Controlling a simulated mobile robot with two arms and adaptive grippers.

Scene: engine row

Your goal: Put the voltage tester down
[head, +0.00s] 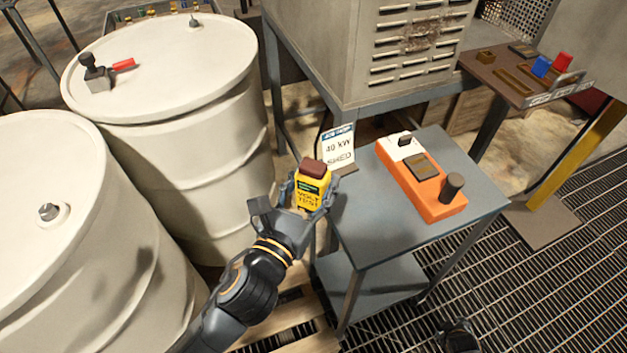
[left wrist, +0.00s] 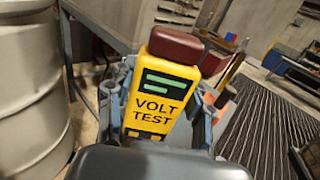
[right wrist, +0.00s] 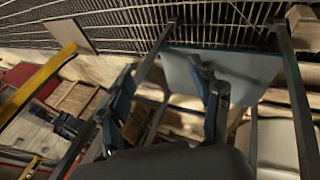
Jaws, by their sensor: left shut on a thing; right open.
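The voltage tester (head: 311,188) is a yellow block with a dark red top and "VOLT TEST" lettering. My left gripper (head: 305,196) is shut on it and holds it upright at the left edge of the grey cart (head: 376,228). In the left wrist view the tester (left wrist: 158,95) stands between the fingers of my left gripper (left wrist: 160,105). Whether its bottom touches anything is hidden. My right gripper (right wrist: 165,105) is open and empty in the right wrist view. In the head view only a dark piece shows at the bottom edge.
An orange and white device (head: 436,203) with a dark knob stands on the cart top. White drums (head: 170,85) stand at left. The cart's front top is bare. A brown tray table (head: 520,80) is at back right.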

